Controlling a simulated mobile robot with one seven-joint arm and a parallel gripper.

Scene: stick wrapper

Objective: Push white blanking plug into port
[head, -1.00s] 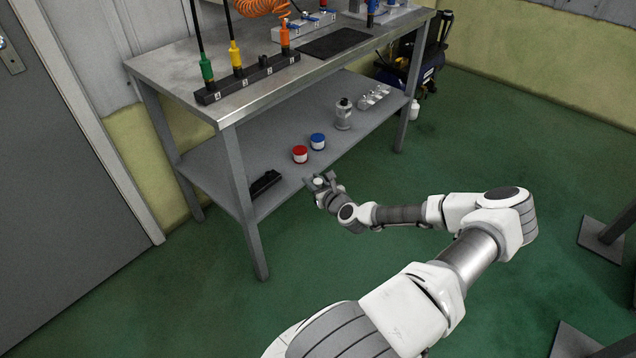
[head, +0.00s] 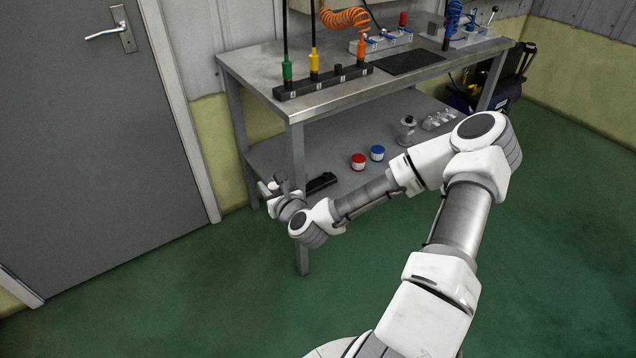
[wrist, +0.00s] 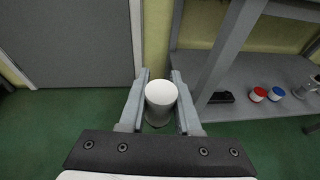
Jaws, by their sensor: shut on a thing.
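My gripper (head: 272,189) is shut on the white blanking plug (wrist: 161,94). In the wrist view the plug is a white cylinder between the two fingers (wrist: 160,82), its round flat face showing. In the head view the gripper is left of the bench's front left leg, below the bench top, and the plug is too small to make out clearly. A black port block (head: 322,83) lies on the bench top. Green (head: 287,69), yellow (head: 314,63) and orange (head: 361,50) connectors stand in it. A short dark port (head: 338,72) between yellow and orange holds no coloured connector.
The metal bench (head: 240,70) has a front leg (head: 297,160) beside my gripper. Its lower shelf (head: 325,135) carries a red-lidded jar (head: 358,161), a blue-lidded jar (head: 377,153) and a black block (head: 321,183). A grey door (head: 80,140) stands left. Green floor is clear in front.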

